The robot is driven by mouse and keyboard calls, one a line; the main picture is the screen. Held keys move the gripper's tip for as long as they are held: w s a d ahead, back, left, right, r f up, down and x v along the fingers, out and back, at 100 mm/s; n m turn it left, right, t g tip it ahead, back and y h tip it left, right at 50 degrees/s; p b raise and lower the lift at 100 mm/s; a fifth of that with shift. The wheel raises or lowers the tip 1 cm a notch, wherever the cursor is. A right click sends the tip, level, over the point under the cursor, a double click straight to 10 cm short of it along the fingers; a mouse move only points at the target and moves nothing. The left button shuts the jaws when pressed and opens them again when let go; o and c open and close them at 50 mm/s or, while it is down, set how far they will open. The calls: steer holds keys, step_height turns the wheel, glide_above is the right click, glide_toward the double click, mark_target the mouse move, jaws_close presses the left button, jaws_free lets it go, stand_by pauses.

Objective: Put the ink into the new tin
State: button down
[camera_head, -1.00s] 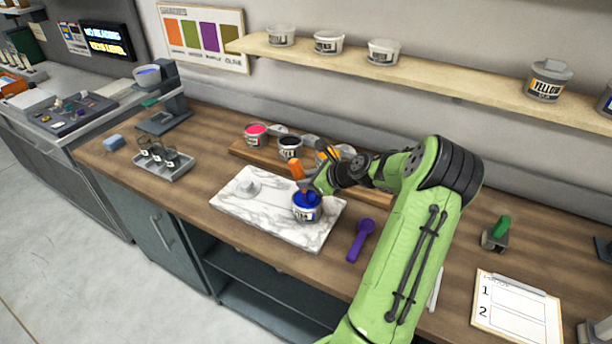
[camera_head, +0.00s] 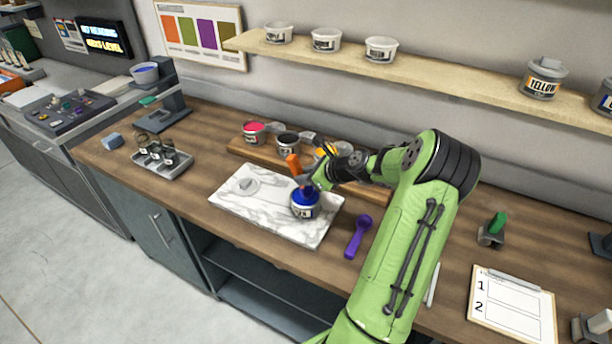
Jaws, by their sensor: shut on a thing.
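A tin with a white wall, a dark label and blue ink at its top (camera_head: 305,207) stands upright on a white marble slab (camera_head: 272,224), near its right end. My gripper (camera_head: 306,183) is just above this tin, its fingers small and partly hidden by my wrist. It is shut on a tool with an orange handle (camera_head: 293,163), which sticks up on the left. The tool's lower end is hidden or too small to make out, so I cannot tell whether it touches the ink.
A pale lid-like piece (camera_head: 247,185) lies on the slab's left. A purple scoop (camera_head: 358,236) lies to its right. Behind, a wooden board (camera_head: 240,149) holds a pink tin (camera_head: 253,132) and a dark tin (camera_head: 288,144). Several tins stand on the wall shelf (camera_head: 450,86).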

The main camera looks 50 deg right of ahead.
step_height(320, 180, up, 7)
steer(key=p, duration=0.6)
steer(key=shift+r, duration=0.2)
